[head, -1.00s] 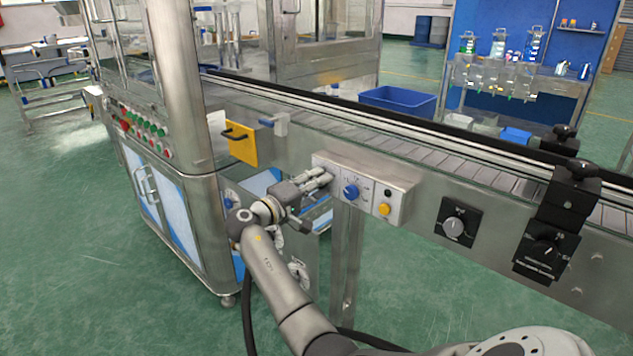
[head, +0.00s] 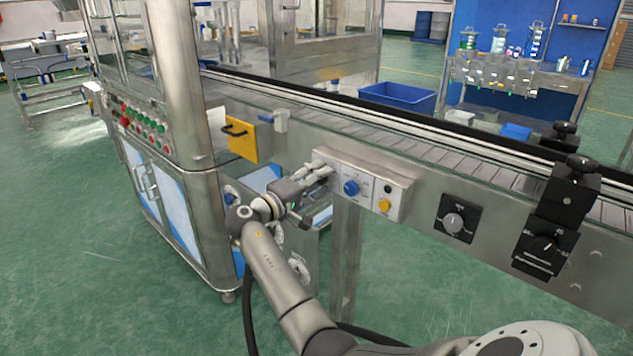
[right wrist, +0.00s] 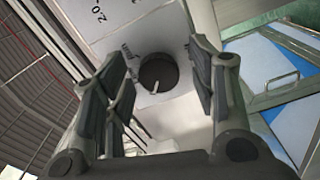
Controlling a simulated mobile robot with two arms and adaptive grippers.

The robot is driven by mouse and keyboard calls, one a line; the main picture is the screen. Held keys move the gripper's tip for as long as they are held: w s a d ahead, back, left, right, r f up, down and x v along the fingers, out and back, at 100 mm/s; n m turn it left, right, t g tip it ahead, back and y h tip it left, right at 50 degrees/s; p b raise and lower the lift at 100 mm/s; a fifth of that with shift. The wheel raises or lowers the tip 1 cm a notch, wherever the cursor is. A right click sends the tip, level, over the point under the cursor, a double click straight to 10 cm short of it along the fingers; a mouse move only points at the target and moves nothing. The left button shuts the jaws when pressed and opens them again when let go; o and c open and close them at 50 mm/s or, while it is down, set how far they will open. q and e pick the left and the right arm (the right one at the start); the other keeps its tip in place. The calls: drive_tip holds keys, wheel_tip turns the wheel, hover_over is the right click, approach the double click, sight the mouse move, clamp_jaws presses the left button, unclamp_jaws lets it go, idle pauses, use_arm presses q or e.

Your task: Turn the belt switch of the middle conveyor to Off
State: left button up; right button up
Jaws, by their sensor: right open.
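A grey control box (head: 362,188) is fixed to the side of the conveyor (head: 400,145). It carries a blue knob (head: 351,187), a small black button and a yellow button (head: 384,205). My right gripper (head: 322,169) is at the box's left end, and its fingers cover that part in the head view. In the right wrist view, a round dark knob (right wrist: 157,73) with a white pointer mark sits on a pale panel with printed marks. My open right gripper (right wrist: 163,85) has its fingers on either side of this knob, with visible gaps. My left gripper is out of view.
A black dial (head: 454,222) and a black clamp unit (head: 548,248) sit farther right on the conveyor side. A yellow plate with a handle (head: 242,142) is to the left. A steel cabinet (head: 165,190) stands left of my arm.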

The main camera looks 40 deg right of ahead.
drive_tip(key=s+a, duration=0.1)
drive_tip(key=a, duration=1.1)
